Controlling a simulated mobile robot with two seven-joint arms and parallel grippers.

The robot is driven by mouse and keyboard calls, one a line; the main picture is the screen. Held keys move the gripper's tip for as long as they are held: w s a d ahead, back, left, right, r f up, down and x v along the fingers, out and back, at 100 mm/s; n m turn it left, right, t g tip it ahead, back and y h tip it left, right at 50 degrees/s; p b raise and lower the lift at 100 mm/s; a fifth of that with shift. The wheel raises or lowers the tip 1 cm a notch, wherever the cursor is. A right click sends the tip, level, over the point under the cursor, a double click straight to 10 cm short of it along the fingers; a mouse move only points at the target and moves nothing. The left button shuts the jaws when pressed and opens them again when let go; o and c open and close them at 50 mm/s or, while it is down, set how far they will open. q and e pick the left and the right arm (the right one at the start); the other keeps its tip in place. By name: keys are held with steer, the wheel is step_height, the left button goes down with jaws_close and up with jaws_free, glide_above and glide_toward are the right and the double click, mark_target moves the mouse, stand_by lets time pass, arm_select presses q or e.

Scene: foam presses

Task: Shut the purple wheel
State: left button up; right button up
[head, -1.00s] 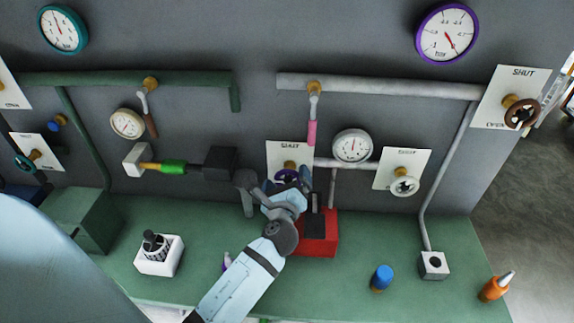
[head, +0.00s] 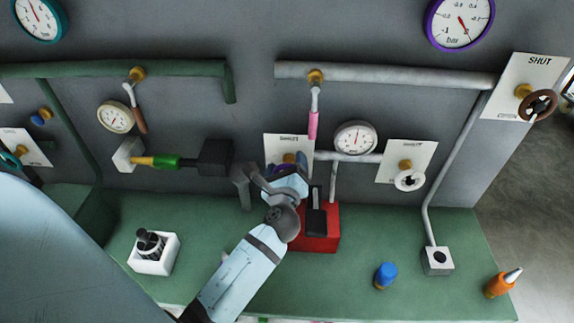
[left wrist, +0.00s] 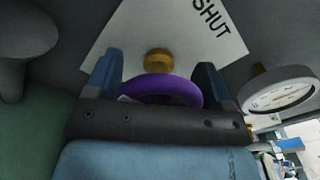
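The purple wheel (left wrist: 172,86) sits on a brass stem in front of a white plate marked SHUT (left wrist: 150,30) on the grey wall. In the head view my left gripper (head: 288,172) is at this plate (head: 274,146) and hides most of the wheel. In the left wrist view the two blue fingers (left wrist: 157,80) stand wide apart, one on each side of the wheel's rim. I cannot tell whether they touch the rim. The wheel's near part is hidden behind the gripper body. My right gripper is not in view.
A red box (head: 325,238) stands close beside the left gripper. A white gauge (head: 356,138) and a white wheel (head: 409,180) are to the right. A pink-handled lever (head: 313,122) hangs above. A blue knob (head: 386,275) stands on the green bench, with free room around it.

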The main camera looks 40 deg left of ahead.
arm_select(q)
steer(key=c, duration=0.4)
steer(key=shift+o, duration=0.2)
